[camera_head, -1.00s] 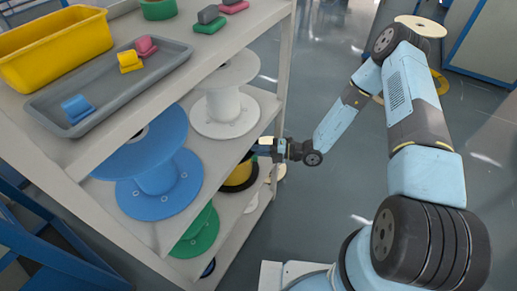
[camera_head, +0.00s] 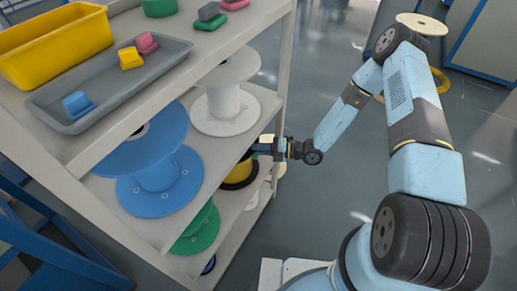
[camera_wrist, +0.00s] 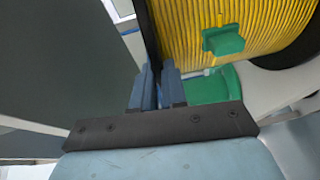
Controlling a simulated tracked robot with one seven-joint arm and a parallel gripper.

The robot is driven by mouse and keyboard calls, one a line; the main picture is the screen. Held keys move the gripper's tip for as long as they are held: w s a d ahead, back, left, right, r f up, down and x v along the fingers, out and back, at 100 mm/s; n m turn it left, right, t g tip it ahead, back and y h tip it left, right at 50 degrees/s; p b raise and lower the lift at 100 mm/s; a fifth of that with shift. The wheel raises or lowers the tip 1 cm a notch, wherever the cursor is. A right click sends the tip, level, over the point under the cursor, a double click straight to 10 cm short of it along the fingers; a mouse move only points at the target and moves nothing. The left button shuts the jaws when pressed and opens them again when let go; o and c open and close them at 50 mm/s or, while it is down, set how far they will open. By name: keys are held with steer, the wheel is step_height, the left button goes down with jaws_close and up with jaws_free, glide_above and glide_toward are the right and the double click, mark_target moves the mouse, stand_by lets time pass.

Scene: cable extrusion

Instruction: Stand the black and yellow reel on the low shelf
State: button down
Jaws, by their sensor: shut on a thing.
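The black and yellow reel (camera_head: 238,173) is partly hidden behind a shelf board in the head view, at the right end of the lower shelf space. In the wrist view its yellow winding (camera_wrist: 275,25) fills the upper right, with a black flange on each side. My gripper (camera_wrist: 158,78) is shut on the rim of the left black flange; in the head view, my gripper (camera_head: 262,146) reaches in from the right. The low shelf (camera_head: 228,215) shows beneath the reel. I cannot tell whether the reel touches it.
A green reel (camera_head: 200,232) stands on the low shelf, left of the held reel. A blue reel (camera_head: 160,178) and a white reel (camera_head: 222,105) stand on the shelf above. A shelf post (camera_head: 284,75) is near my wrist.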

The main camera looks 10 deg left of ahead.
steer(key=shift+d+f, duration=0.1)
steer(key=shift+f, duration=0.2)
steer(key=c, duration=1.5)
jaws_free()
steer(key=o, duration=0.4)
steer(key=d+r, duration=0.1)
steer(key=d, duration=1.2)
steer(key=shift+w+d, duration=0.15)
steer(key=shift+d, duration=0.2)
